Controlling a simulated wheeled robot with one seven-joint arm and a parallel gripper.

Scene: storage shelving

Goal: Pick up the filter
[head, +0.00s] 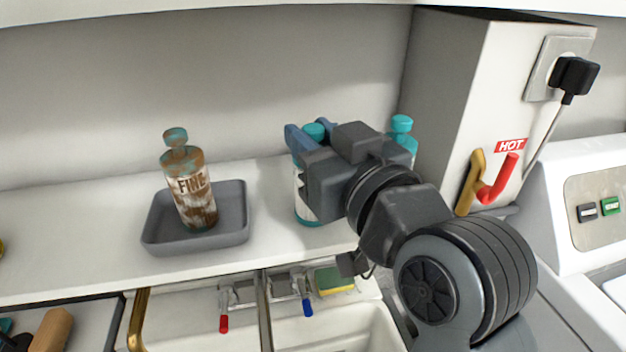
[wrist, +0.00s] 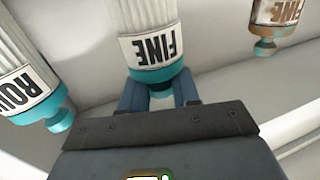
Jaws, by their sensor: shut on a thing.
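A white filter labelled FINE with a teal cap (wrist: 155,28) fills the upper middle of the wrist view; in the head view its white and teal body (head: 304,205) shows partly behind my gripper (head: 310,131). The blue fingers of my gripper, also in the wrist view (wrist: 160,97), are shut on the filter's teal neck. Whether its base touches the shelf is hard to tell. A brown, stained filter labelled FINE (head: 190,190) stands in a grey tray (head: 160,245) at left; it also shows in the wrist view (wrist: 275,14).
Another white filter, its label partly cut off (wrist: 22,88), stands beside the held one; its teal cap (head: 402,124) shows behind my arm. A cabinet with a red HOT handle (head: 497,180) is at right. A sink, taps and a sponge (head: 335,281) lie below the shelf.

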